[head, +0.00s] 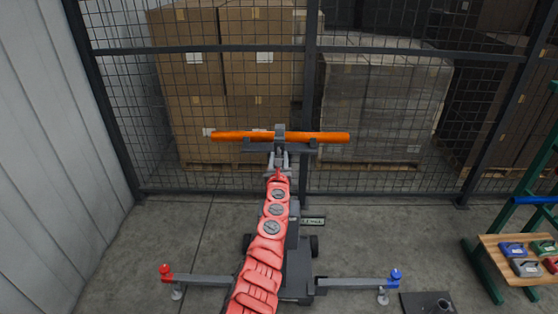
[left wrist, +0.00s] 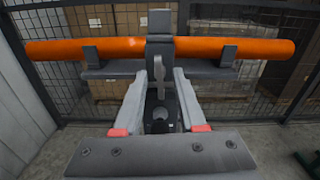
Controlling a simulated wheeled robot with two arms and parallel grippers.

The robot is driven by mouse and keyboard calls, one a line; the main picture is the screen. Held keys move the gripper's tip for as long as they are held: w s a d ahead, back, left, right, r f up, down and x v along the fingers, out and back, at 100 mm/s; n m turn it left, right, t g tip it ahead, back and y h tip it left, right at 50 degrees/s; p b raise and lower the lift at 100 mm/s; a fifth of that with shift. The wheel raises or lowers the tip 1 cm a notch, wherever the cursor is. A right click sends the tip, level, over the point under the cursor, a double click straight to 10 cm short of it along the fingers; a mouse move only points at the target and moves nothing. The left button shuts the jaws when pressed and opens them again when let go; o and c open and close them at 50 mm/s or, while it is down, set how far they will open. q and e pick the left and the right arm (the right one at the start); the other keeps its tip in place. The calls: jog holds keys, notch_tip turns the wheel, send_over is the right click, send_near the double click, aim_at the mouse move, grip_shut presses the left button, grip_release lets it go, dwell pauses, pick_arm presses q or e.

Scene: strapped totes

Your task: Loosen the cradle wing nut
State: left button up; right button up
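An orange tube (head: 235,136) lies level across a dark cradle (head: 303,148), under a dark central clamp (head: 280,131). In the left wrist view the tube (left wrist: 95,49) spans the picture and the clamp (left wrist: 160,40) stands at its middle. A small grey wing nut (left wrist: 158,86) shows below the clamp. My left gripper (head: 279,154) is at the cradle's near side. In the left wrist view its fingers (left wrist: 167,77) are apart, on either side of the wing nut. I cannot tell whether either finger touches it. My right gripper is in neither view.
A mesh fence (head: 385,100) stands behind the cradle, with stacked boxes (head: 183,75) beyond it. Stand legs with a red knob (head: 166,272) and a blue knob (head: 396,276) spread over the floor. A green-framed wooden shelf (head: 490,245) is at right.

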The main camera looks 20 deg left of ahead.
pick_arm(q)
jog(key=shift+c, duration=0.3)
grip_shut()
